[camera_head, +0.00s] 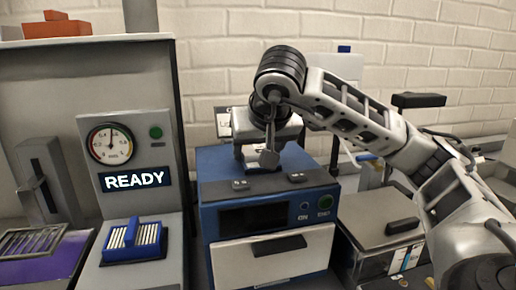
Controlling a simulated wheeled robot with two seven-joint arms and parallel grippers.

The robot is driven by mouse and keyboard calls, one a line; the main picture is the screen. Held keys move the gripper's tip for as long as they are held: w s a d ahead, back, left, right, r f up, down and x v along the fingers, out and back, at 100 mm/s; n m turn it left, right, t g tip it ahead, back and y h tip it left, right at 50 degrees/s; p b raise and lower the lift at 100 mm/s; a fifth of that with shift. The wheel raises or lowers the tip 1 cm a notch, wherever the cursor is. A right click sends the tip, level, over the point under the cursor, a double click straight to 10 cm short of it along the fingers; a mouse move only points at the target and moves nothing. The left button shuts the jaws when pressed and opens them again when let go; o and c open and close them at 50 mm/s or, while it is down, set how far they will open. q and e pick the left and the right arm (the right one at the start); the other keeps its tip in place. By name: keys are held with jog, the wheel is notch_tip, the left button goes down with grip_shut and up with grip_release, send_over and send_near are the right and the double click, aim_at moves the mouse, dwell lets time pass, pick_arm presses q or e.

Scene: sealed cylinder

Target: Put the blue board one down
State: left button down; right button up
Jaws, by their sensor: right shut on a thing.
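My right gripper (266,162) hangs over the top of a blue machine (211,190) in the middle, pointing down. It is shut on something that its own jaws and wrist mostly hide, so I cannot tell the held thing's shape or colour. A blue block with white upright slats (133,240) sits on the ledge of the grey gauge station at the left, apart from my gripper. I cannot tell whether this block or the held thing is the blue board. My left gripper is not in view.
The gauge station has a dial (110,144) and a lit READY sign (134,180). A purple slotted box (40,255) stands at far left. A white drawer front (272,262) with a dark handle is below the machine's panel. A grey-lidded box (380,217) stands at right.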

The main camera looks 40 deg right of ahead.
jog(key=shift+f, duration=0.15)
jog(key=o, duration=1.1)
jog(key=shift+o, duration=0.2)
